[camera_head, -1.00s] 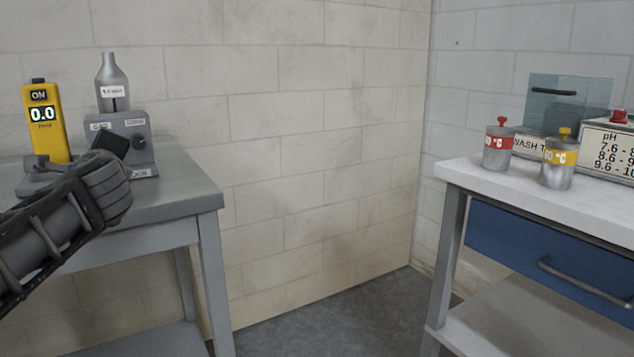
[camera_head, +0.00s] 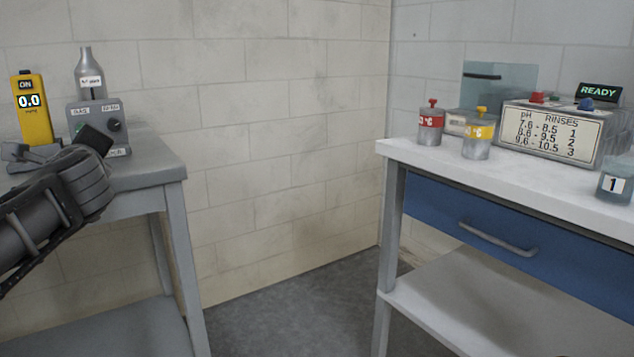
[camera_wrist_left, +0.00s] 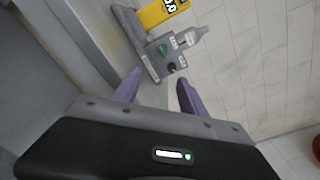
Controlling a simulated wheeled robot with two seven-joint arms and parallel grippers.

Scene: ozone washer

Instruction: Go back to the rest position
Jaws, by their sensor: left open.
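My left gripper (camera_wrist_left: 158,92) is open in the left wrist view, with its two purple fingers apart and nothing between them. In the head view my left arm comes in from the left, in front of the grey table (camera_head: 150,165), and its fingers are mostly hidden behind the wrist. Beyond the fingers in the wrist view are a grey device (camera_wrist_left: 165,55) and a yellow meter (camera_wrist_left: 155,14), both apart from the gripper. My right gripper is in neither view.
The yellow meter (camera_head: 33,110) reads 0.0 beside the grey device (camera_head: 115,125) and its bottle. At right, a white bench (camera_head: 410,152) with a blue drawer (camera_head: 450,220) holds red and yellow-topped canisters, a pH rinse box (camera_head: 550,130) and a jar marked 1 (camera_head: 614,184). Floor between is clear.

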